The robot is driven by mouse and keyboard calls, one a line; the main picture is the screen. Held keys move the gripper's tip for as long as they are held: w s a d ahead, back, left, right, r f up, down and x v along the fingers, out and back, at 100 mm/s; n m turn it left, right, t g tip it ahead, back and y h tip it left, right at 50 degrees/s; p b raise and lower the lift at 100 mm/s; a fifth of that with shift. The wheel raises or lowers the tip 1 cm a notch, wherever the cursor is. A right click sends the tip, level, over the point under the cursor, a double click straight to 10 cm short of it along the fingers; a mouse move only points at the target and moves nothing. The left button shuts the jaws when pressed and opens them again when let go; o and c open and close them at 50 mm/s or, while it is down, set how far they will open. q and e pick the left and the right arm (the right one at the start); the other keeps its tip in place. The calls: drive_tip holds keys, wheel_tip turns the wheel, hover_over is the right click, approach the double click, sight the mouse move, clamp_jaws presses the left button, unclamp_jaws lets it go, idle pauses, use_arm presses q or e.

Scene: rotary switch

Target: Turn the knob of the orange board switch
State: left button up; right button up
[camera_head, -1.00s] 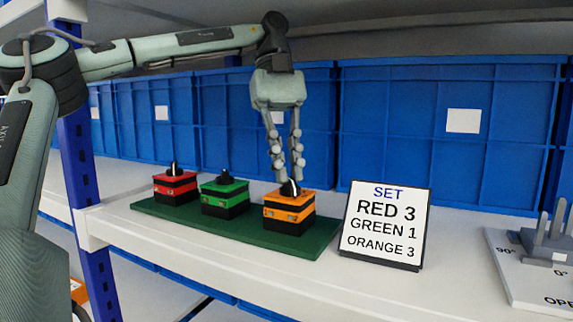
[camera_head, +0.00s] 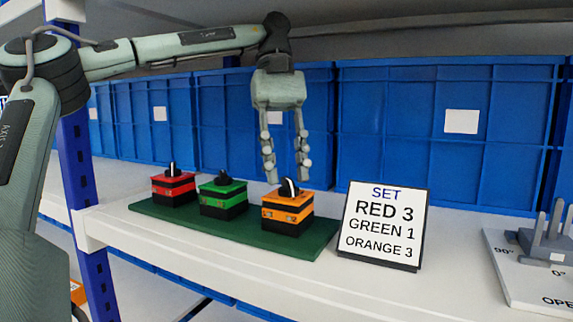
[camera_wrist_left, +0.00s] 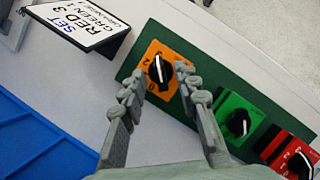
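The orange board switch (camera_head: 288,214) stands at the right end of a green base board (camera_head: 250,237), with a black knob (camera_head: 289,187) bearing a white line on top. My left gripper (camera_head: 287,177) points down above this switch, its two fingers spread with a gap between them. In the left wrist view the orange switch (camera_wrist_left: 164,66) shows its knob (camera_wrist_left: 157,68) between and just beyond the open fingertips (camera_wrist_left: 158,75); the white line runs nearly up the picture. Contact with the knob is not seen. My right gripper is out of view.
A green switch (camera_head: 222,199) and a red switch (camera_head: 173,189) stand left of the orange one. A sign (camera_head: 384,225) reads SET RED 3, GREEN 1, ORANGE 3. Blue crates (camera_head: 440,140) line the back. A grey fixture (camera_head: 548,240) stands at right on the white shelf (camera_head: 440,297).

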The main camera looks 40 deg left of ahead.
use_arm(q)
drive_tip(key=shift+a+r, duration=0.1)
drive_tip(key=shift+r, duration=0.25)
drive_tip(key=w+a, duration=0.6)
drive_tip(key=a, duration=0.4)
drive_tip(key=shift+a+r, duration=0.2)
drive_tip(key=shift+a, duration=0.2)
drive_tip(key=shift+s, duration=0.1)
